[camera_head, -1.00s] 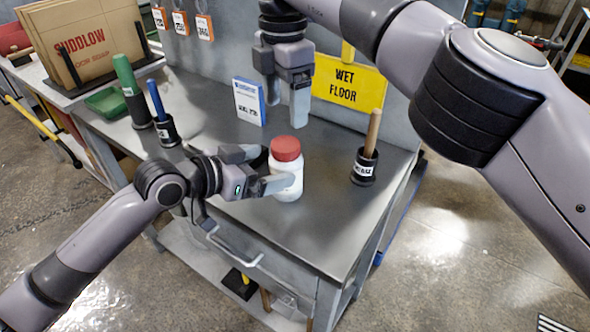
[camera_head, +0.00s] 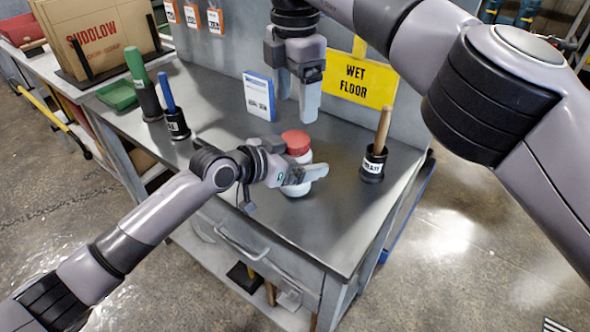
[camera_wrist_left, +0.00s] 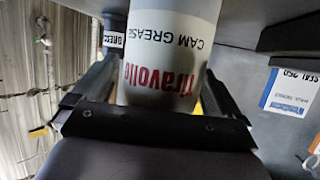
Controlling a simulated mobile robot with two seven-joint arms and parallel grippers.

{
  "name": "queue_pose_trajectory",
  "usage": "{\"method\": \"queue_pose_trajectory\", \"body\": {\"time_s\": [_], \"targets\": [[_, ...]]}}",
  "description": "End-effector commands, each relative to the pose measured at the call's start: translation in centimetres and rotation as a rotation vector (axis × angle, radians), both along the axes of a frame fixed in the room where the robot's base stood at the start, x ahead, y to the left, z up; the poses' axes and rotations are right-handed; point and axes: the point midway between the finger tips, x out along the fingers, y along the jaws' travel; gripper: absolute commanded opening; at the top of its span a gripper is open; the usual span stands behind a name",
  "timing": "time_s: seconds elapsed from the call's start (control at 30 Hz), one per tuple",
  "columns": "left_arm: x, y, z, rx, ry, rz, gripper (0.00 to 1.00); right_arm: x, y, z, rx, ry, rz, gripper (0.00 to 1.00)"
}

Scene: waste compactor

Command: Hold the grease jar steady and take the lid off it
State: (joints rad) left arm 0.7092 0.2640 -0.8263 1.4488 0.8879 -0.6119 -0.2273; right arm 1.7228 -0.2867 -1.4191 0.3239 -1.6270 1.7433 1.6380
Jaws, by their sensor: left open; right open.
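The grease jar (camera_head: 304,158) stands upright on the bench, a white jar with its red lid (camera_head: 296,141) on top. In the left wrist view the jar (camera_wrist_left: 165,50) shows upside down, with its "CAM GREASE" label, between my fingers. My left gripper (camera_head: 305,172) is open around the jar's body from the left, one finger crossing in front of it. The far finger is mostly hidden in the head view. My right gripper (camera_head: 298,104) is open and empty, pointing down above the lid, with a gap between.
A wooden-handled tool in a black holder (camera_head: 375,158) stands right of the jar. Behind are a blue-and-white box (camera_head: 259,96) and a yellow "WET FLOOR" sign (camera_head: 354,82). Green and blue handled tools stand left. The bench's front right (camera_head: 340,225) is clear.

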Motion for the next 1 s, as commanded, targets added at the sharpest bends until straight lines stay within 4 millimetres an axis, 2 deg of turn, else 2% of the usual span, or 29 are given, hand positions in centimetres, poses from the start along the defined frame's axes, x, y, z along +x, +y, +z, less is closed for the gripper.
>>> {"method": "queue_pose_trajectory", "body": {"time_s": [0.03,0.33,0.5,0.63,1.0], "targets": [[0.0,0.0,0.0,0.0,0.0,0.0,0.99,0.0,0.0,0.0,0.0,0.0,0.0,0.78],[0.0,0.0,0.0,0.0,0.0,0.0,0.02,0.0,0.0,0.0,0.0,0.0,0.0,0.78],[0.0,0.0,0.0,0.0,0.0,0.0,0.0,0.0,0.0,-0.2,-0.001,-0.001,0.001,0.78],[0.0,0.0,0.0,0.0,0.0,0.0,0.0,0.0,0.0,-1.1,0.0,0.0,0.002,0.78],[0.0,0.0,0.0,0.0,0.0,0.0,0.0,-0.1,0.0,-6.5,0.0,0.001,0.001,0.78]]}}
